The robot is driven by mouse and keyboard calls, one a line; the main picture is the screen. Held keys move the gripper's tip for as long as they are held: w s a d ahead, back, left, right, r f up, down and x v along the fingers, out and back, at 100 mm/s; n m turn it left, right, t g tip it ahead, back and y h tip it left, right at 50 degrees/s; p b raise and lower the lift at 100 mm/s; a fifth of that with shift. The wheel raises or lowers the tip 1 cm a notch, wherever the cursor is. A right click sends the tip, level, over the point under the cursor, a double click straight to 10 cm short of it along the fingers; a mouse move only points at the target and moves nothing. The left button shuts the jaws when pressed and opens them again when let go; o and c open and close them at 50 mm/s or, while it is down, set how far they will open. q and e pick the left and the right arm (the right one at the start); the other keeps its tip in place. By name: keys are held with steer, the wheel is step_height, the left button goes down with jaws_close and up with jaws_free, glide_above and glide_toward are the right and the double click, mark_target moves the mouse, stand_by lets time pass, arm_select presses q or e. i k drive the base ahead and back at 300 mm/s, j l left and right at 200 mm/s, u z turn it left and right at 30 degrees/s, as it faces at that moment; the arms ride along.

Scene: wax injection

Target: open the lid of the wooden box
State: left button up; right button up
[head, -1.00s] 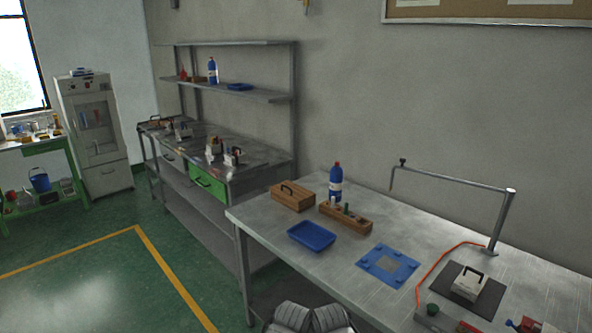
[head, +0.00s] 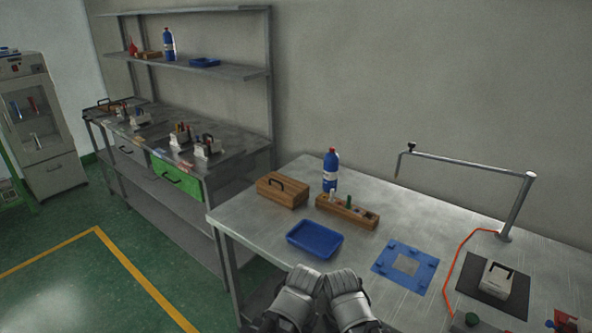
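The wooden box (head: 290,198) stands at the far left corner of the metal table, in the middle of the head view. It is brown, with a dark handle (head: 284,183) on top. Its lid looks shut. Two grey, rounded parts of my arms show at the bottom edge, in front of the table and nearer than the box. No gripper fingers can be made out, and nothing of mine touches the box.
A blue bottle (head: 331,170) and a wooden block holding small tools (head: 347,212) stand right of the box. A blue tray (head: 315,240) lies in front. A blue mat (head: 388,262) and a post with a long arm (head: 518,205) are farther right.

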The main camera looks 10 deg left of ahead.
mark_target(290, 190)
steer(key=i+j+z, duration=0.2)
steer(key=j+z, duration=0.2)
steer(key=i+j+z, duration=0.1)
steer(key=j+z, duration=0.3)
steer(key=j, duration=0.15)
steer(key=j+z, duration=0.4)
steer(key=i+j, duration=0.05)
steer(key=j, duration=0.05)
